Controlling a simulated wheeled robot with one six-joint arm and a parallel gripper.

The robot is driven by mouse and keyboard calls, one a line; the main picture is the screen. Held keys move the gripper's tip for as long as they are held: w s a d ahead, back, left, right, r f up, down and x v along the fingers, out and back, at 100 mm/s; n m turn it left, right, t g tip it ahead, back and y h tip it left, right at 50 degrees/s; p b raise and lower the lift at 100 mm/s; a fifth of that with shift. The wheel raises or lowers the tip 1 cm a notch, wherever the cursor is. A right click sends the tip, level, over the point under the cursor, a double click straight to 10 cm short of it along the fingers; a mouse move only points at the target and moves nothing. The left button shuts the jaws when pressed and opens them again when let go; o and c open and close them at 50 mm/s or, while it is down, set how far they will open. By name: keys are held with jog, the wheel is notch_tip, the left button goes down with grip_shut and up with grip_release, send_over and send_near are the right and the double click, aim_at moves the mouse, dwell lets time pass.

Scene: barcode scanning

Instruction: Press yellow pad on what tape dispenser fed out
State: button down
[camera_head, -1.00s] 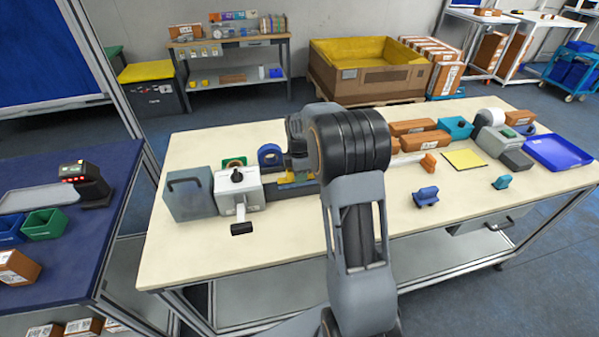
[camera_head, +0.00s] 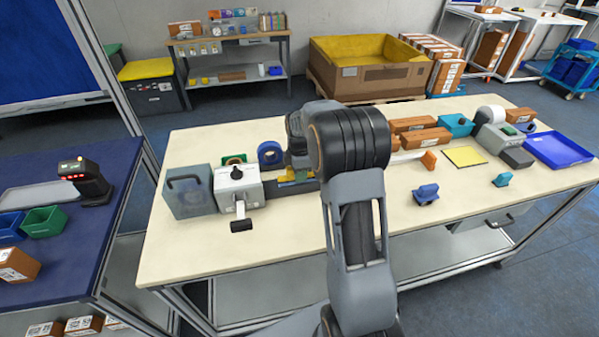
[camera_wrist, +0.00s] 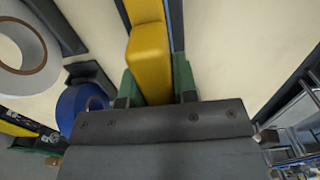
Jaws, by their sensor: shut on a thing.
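The grey-white tape dispenser (camera_head: 238,186) with a dark front lever stands on the cream table, left of my arm. A low grey and blue strip-like part (camera_head: 284,187) extends from its right side; I cannot make out any tape on it. My gripper (camera_wrist: 158,88) is shut on a yellow block, taken as the yellow pad (camera_wrist: 149,45), which sits between its green fingers. In the head view the yellow piece (camera_head: 288,175) shows beside the strip, partly hidden by my wrist. Whether it touches the strip is unclear.
A blue roll (camera_head: 270,154), a green-edged roll (camera_head: 233,160) and a grey panel (camera_head: 188,190) surround the dispenser. A flat yellow sheet (camera_head: 465,156), blue holders, brown boxes and a blue tray (camera_head: 557,150) are at right. The table's front is mostly clear.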

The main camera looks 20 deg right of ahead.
jog(key=shift+f+b, duration=0.35)
jog(key=shift+f, duration=0.35)
dwell(1.1)
jog(key=shift+r, duration=0.15)
jog(key=shift+r+p, duration=2.55)
jog(key=shift+r, duration=0.9)
